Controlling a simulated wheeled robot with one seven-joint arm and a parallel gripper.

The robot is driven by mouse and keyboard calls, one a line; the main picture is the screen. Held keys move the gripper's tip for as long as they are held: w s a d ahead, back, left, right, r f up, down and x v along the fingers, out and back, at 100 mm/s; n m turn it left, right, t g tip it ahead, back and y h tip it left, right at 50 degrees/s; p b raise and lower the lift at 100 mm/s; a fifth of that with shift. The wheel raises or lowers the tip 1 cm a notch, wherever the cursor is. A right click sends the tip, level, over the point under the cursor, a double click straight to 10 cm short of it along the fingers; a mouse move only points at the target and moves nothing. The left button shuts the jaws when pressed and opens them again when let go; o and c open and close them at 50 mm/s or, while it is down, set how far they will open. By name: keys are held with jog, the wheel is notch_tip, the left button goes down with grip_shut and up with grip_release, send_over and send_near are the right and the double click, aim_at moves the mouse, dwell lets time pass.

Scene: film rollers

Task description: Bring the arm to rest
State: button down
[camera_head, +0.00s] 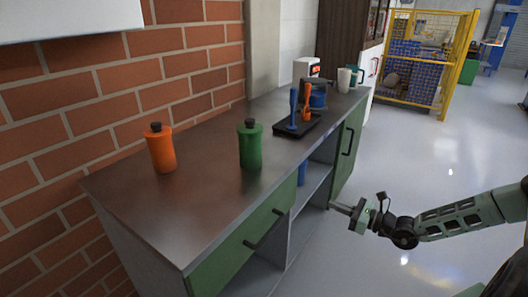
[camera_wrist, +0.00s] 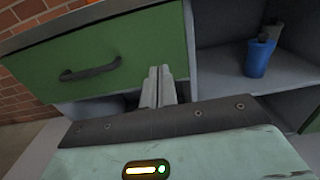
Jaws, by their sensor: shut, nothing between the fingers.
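My gripper (camera_head: 341,208) is at the end of my arm, which reaches in from the right in the head view. It is in front of the bench's open shelf, below the bench top. In the wrist view my gripper (camera_wrist: 158,75) points at the bench front, between a green drawer (camera_wrist: 92,55) on the left and the open shelf (camera_wrist: 225,80) on the right. Its two fingers are shut together with nothing between them. I cannot tell how far the fingertips are from the bench.
The bench (camera_head: 200,205) carries an orange bottle (camera_head: 161,150), a green bottle (camera_head: 250,146) and a black tray (camera_head: 285,128) with blue and orange tools. A blue bottle (camera_wrist: 258,58) stands on the shelf. A yellow cage (camera_head: 460,60) is far back. The floor (camera_head: 440,150) beyond my arm is clear.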

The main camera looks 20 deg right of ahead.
jog(key=s+a+r+n+g+p, duration=0.1)
jog(key=s+a+r+n+g, duration=0.35)
jog(key=a+n, duration=0.2)
jog(key=s+a+r+n+g+p, duration=0.2)
jog(key=s+a+r+n+g, duration=0.1)
jog(key=a+r+n+g, duration=0.4)
jog(key=s+a+r+n+g+p, duration=0.1)
jog(key=s+a+r+n+g, duration=0.2)
jog(key=a, duration=0.5)
jog(key=s+a+r+n+h+p, duration=0.2)
jog(key=s+r+n+h, duration=0.3)
jog(key=s+r+n, duration=0.3)
jog(key=s+a+r+n+h+p, duration=0.3)
jog(key=s+r+n+h, duration=0.2)
jog(key=s+r+n, duration=0.4)
jog(key=s+n, duration=0.2)
jog(key=s, duration=0.1)
jog(key=shift+s+a+r+h+p, duration=0.15)
jog(key=shift+a+r+h+p, duration=0.1)
jog(key=shift+a+h+p, duration=0.15)
jog(key=shift+t, duration=0.25)
